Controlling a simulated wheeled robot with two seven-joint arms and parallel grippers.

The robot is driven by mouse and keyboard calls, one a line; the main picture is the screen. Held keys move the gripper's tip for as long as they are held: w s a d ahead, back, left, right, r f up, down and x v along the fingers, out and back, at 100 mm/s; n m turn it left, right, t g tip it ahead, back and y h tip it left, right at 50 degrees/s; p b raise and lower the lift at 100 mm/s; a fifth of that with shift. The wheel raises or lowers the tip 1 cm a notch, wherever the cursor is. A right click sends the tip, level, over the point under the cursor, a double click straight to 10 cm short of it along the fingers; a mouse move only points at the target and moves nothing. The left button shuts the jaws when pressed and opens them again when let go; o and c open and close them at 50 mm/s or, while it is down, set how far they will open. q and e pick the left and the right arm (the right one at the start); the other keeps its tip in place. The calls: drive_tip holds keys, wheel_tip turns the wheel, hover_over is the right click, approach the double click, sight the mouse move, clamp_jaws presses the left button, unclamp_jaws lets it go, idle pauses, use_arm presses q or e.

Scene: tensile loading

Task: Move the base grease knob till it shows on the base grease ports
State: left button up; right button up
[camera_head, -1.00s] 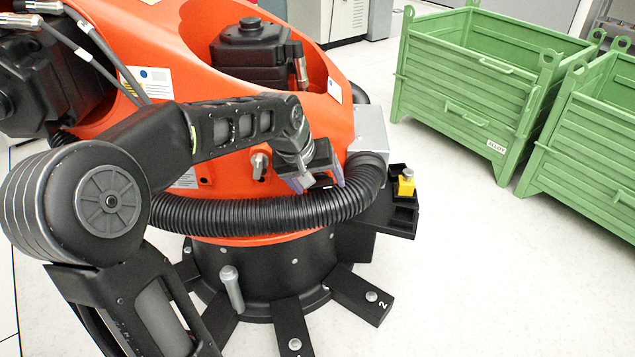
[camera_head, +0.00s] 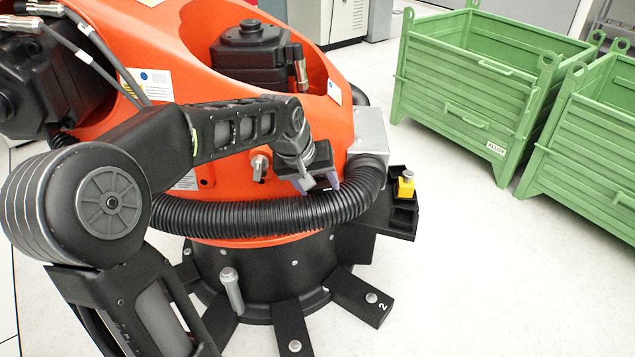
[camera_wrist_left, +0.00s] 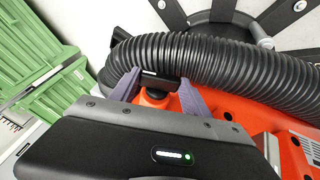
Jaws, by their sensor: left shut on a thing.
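My left gripper (camera_head: 319,184) is over the orange robot body, just above the thick black ribbed hose. In the left wrist view its two purple-grey fingers (camera_wrist_left: 160,90) stand either side of a small dark knob (camera_wrist_left: 160,78) and are shut on it. An orange-red round part shows just below the knob, between the fingers. I take this dark piece to be the base grease knob; its markings are too small to read. The base grease ports cannot be made out clearly. My right gripper is in neither view.
The ribbed hose (camera_head: 250,215) curves close under the gripper. A grey box (camera_head: 370,133) and a black tray (camera_head: 403,222) with a yellow block (camera_head: 405,187) stand to its right. Green crates (camera_head: 470,105) are at the back right.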

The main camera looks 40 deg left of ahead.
use_arm(q)
drive_tip(key=shift+d+r+g+y+p, duration=0.2)
drive_tip(key=shift+g+y+p, duration=0.3)
drive_tip(key=shift+p, duration=0.85)
drive_tip(key=shift+w+m+g+y+p, duration=0.15)
drive_tip(key=shift+m+g+y+p, duration=0.15)
drive_tip(key=shift+y+p, duration=0.25)
drive_tip(key=shift+w+d+f+g+y, duration=0.1)
drive_tip(key=shift+g+y, duration=0.15)
drive_tip(key=shift+y, duration=0.25)
drive_tip(key=shift+w+d+f+g+y, duration=0.1)
drive_tip(key=shift+g+y, duration=0.15)
drive_tip(key=shift+y, duration=0.2)
drive_tip(key=shift+d+m+g+y, duration=0.1)
drive_tip(key=shift+m+g+y, duration=0.35)
drive_tip(key=shift+y, duration=0.45)
drive_tip(key=o, duration=1.4)
